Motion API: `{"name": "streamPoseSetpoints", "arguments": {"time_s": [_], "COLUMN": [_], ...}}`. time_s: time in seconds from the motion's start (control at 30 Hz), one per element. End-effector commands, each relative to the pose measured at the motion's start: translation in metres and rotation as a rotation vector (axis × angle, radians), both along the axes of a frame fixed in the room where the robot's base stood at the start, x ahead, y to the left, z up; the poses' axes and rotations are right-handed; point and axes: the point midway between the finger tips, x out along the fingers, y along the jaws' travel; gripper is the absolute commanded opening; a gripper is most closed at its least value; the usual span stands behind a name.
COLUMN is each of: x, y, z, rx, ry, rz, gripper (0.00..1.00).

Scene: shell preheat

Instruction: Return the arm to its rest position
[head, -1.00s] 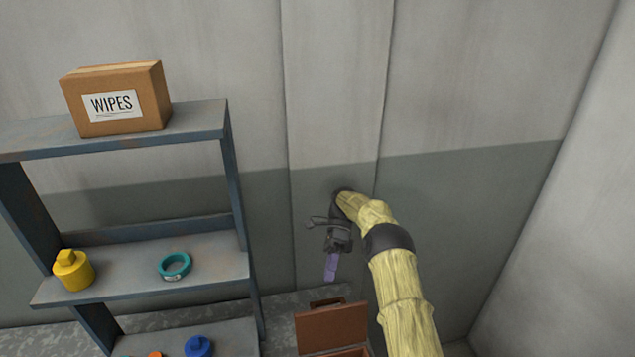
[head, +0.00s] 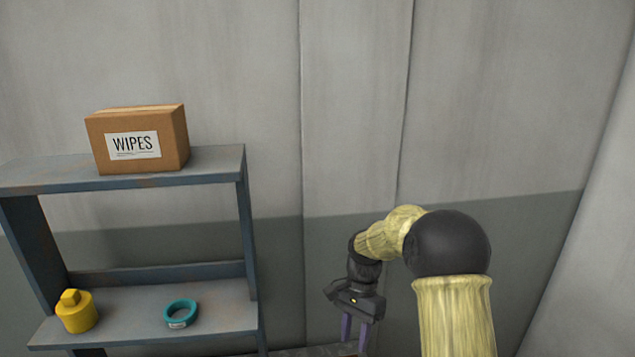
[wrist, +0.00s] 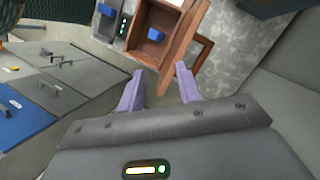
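My gripper (head: 354,334) hangs below the bent yellow arm in the head view, right of the shelf, with its purple fingers pointing down. The wrist view shows the two purple fingers (wrist: 161,86) spread apart with nothing between them, so it is open and empty. My arm's dark elbow joint stands large and near at the right of the head view.
A metal shelf (head: 215,168) at left holds a WIPES box (head: 140,140), a yellow canister (head: 76,314) and a teal ring (head: 180,313). The wrist view shows a brown open box (wrist: 165,35) with a blue item (wrist: 155,35) inside, beyond the fingers. Bare wall stands behind.

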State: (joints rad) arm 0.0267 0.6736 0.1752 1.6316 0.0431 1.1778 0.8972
Motion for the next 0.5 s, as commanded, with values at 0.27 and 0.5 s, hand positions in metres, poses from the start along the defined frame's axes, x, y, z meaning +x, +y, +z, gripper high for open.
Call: {"name": "streamPoseSetpoints", "arguments": {"time_s": [0.27,0.5], "x": [-0.048,-0.097], "y": [-0.025,-0.047], "z": [0.010,0.013], "rx": [0.016,0.002], "ry": [-0.216,-0.389], "rz": [0.253,0.478], "gripper": [0.35,0.35]}}
